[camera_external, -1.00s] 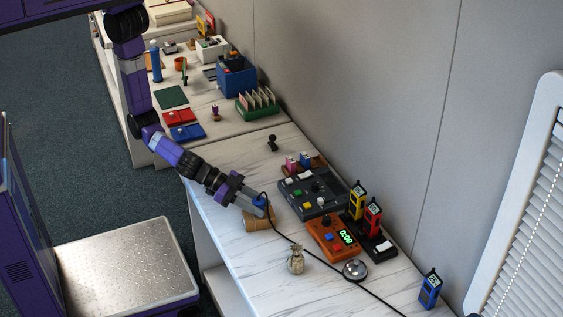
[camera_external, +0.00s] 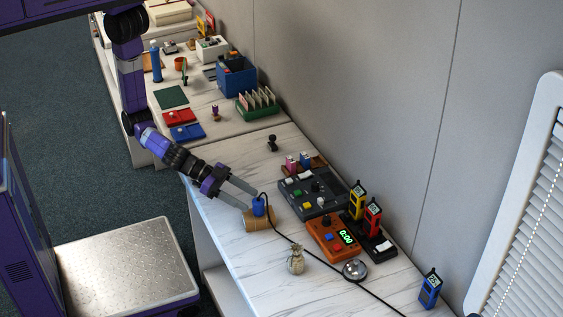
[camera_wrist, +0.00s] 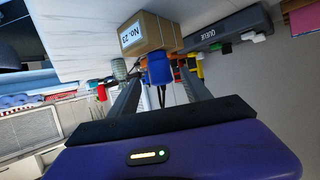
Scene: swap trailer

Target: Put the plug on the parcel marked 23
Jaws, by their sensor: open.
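The blue plug (camera_external: 259,206) with its black cable stands on the brown parcel (camera_external: 258,222) on the near counter. In the wrist view the parcel (camera_wrist: 150,32) bears a white label "No. 23", and the plug (camera_wrist: 159,70) touches its side nearest my gripper. My gripper (camera_external: 254,200) is open, its fingers spread on either side of the plug; in the wrist view the gripper (camera_wrist: 160,85) shows the plug between the fingertips, with gaps at both sides. The cable runs from the plug across the counter to the lower right.
An orange timer box (camera_external: 331,238) and a grey button console (camera_external: 313,192) stand to the right. A small sack (camera_external: 296,260) and a metal dome (camera_external: 355,269) lie in front. Yellow and red handheld devices sit in a dark dock (camera_external: 381,247).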

